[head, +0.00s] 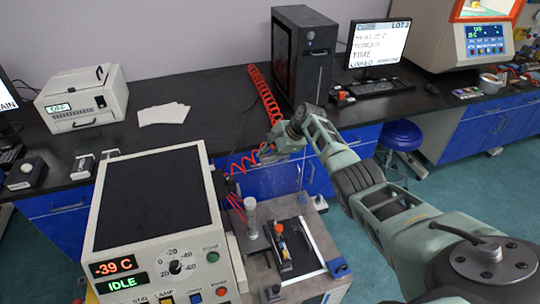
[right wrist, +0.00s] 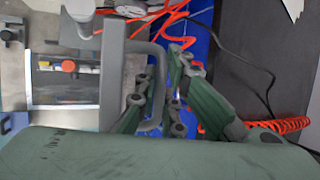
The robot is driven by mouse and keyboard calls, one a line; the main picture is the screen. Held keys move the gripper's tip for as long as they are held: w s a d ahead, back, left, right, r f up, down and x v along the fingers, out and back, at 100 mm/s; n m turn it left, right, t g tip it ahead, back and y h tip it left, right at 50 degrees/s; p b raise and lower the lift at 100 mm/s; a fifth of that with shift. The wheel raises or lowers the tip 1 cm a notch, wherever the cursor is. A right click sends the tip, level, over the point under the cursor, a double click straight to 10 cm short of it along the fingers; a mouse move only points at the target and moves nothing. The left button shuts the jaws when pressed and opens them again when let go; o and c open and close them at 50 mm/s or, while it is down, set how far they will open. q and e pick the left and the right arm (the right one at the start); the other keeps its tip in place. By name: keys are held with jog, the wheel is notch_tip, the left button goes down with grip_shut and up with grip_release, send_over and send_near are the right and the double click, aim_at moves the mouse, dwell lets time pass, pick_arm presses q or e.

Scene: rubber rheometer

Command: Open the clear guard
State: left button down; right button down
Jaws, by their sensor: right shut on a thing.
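My right gripper (head: 272,151) is above the back edge of the small grey test bench in the head view. In the right wrist view its green fingers (right wrist: 160,98) are closed around a grey U-shaped handle (right wrist: 155,62), one finger on each side. The handle joins a straight grey bar (right wrist: 111,75), which looks like the edge of the clear guard. The guard's see-through panel (head: 277,178) is faint below the gripper in the head view, and its exact angle is hard to tell. My left gripper is not in view.
A control box (head: 158,200) reading -39 C and IDLE stands to the left. A red coiled cable (head: 265,95) hangs behind the gripper, near the black computer tower (head: 303,60).

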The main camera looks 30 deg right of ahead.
jog(key=c, duration=2.2)
grip_release()
jog(key=shift+w+r, duration=0.45)
jog(key=shift+o, duration=0.2)
jog(key=shift+w+d+f, duration=0.1)
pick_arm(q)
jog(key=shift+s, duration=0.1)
pick_arm(e)
jog(key=shift+f, duration=0.15)
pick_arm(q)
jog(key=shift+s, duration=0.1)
pick_arm(e)
jog(key=shift+s, duration=0.2)
jog(key=shift+s+d+r, duration=0.15)
jog(key=shift+s+r, duration=0.05)
jog(key=shift+r, duration=0.2)
jog(key=v, duration=1.1)
jog(key=shift+s, duration=0.15)
